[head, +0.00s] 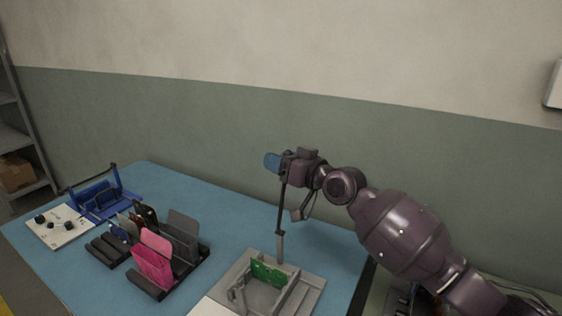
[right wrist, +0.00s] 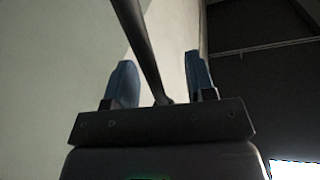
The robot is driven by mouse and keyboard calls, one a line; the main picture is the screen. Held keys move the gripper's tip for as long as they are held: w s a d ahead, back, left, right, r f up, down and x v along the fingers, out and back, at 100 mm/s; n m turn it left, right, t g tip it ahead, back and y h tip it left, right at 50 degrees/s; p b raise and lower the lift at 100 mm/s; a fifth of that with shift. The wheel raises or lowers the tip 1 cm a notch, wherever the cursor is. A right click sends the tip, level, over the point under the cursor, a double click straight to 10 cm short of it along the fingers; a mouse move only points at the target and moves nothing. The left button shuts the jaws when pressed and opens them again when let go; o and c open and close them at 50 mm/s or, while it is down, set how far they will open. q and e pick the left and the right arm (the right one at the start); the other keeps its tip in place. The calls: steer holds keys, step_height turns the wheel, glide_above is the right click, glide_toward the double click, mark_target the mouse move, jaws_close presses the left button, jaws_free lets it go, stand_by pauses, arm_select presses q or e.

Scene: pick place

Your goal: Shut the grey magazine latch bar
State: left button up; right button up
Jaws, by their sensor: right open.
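The grey magazine (head: 312,285) stands at the front right of the blue table, with a green board (head: 268,272) upright in it. Its latch bar (head: 281,222) is a thin dark rod that stands up steeply from the back of the magazine, raised well above it. My right gripper (head: 272,162), with blue fingertips, is at the top of the bar. In the right wrist view the fingers of my right gripper (right wrist: 161,82) are apart, and a dark rod (right wrist: 138,42) runs between them; I cannot tell if it touches either finger. My left gripper is not in view.
A black rack (head: 150,287) with pink and grey plates stands left of the magazine. A blue rack (head: 100,198) with a dark bar and a white panel with knobs (head: 60,227) are at the far left. The table's back middle is clear, with a wall behind.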

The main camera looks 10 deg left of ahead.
jaws_close()
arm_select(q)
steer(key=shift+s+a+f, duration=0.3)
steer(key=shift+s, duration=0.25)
arm_select(e)
steer(key=shift+s, duration=0.1)
arm_select(q)
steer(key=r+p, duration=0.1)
steer(key=p, duration=0.1)
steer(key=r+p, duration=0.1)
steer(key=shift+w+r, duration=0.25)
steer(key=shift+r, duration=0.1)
arm_select(e)
steer(key=s+a+f+n+y, duration=0.1)
steer(key=s+a+n, duration=0.3)
steer(key=s, duration=0.6)
steer(key=shift+a+n, duration=0.15)
steer(key=shift+n, duration=0.75)
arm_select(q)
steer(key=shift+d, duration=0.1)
arm_select(e)
steer(key=shift+f, duration=0.1)
